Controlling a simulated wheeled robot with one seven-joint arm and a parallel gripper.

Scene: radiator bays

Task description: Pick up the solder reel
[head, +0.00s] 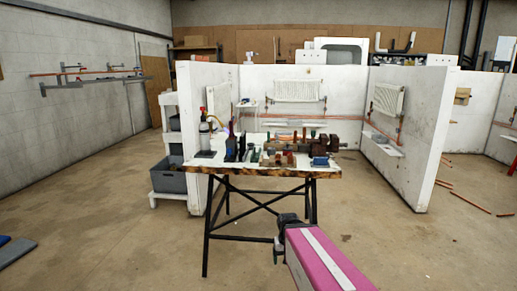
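A workbench (325,174) on black trestle legs stands ahead, with many small items on its top. I cannot make out the solder reel for certain among them; the items are too small and crowded. A small blue item (320,162) lies near the bench's right front. My gripper (278,243) is at the end of my pink arm, low in front of the bench and apart from it. Its fingers are dark and small, and I cannot tell whether they are open.
A gas torch bottle (204,132) stands at the bench's left. White partition walls (411,130) with radiators enclose the bay behind. A grey bin (168,180) sits on a shelf unit at left. Copper pipes (470,203) lie on the floor at right. The floor around the bench's front is clear.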

